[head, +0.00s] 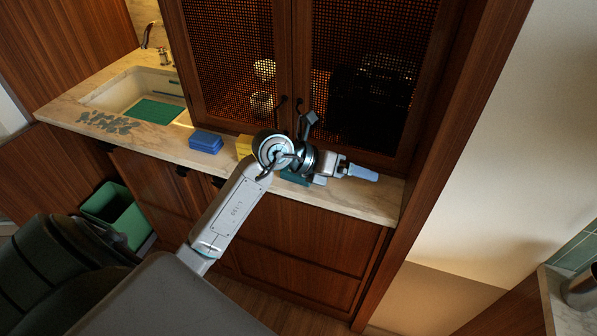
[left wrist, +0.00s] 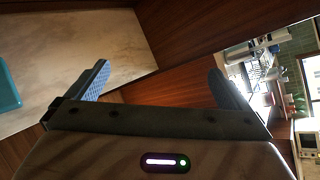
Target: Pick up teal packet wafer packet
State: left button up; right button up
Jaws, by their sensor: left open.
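A teal packet (head: 295,176) lies on the marble counter below the cabinet doors, partly hidden behind my left arm in the head view. A teal thing, apparently the same packet, is cut off at the left edge of the left wrist view (left wrist: 8,88). My left gripper (head: 346,173) is over the counter to the right of the packet. In the left wrist view its two fingers (left wrist: 160,82) are spread wide with nothing between them. The packet lies outside the fingers, apart from them. My right gripper is in neither view.
A blue packet (head: 207,142) and a partly hidden yellow packet (head: 243,147) stand farther left on the counter (head: 375,199). A sink (head: 130,90) and a green mat (head: 154,111) are beyond them. Mesh-front cabinet doors (head: 228,60) rise behind. The counter's right end looks clear.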

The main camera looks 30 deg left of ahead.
pick_arm(q)
jog(key=a+f+g+y, duration=0.2)
jog(key=a+y, duration=0.3)
jog(key=a, duration=0.3)
jog(key=n+g+y+b, duration=0.2)
jog(key=n+y+b, duration=0.1)
jog(key=y+b, duration=0.2)
send_over(295, 175)
jog(key=f, duration=0.3)
jog(key=shift+s+f, duration=0.25)
jog(key=shift+s, duration=0.1)
jog(key=shift+w+a+f+b, duration=0.1)
jog(key=shift+w+f+b, duration=0.2)
jog(key=shift+f+b, duration=0.35)
jog(key=shift+w+f+b, duration=0.1)
jog(key=shift+f+b, duration=0.2)
jog(key=shift+b, duration=0.25)
jog(key=p+x, duration=0.1)
jog(key=x, duration=0.2)
jog(key=shift+w+r+p, duration=0.1)
jog(key=shift+w+p, duration=0.1)
jog(key=shift+p, duration=0.15)
jog(key=shift+f, duration=0.25)
jog(key=c, duration=0.9)
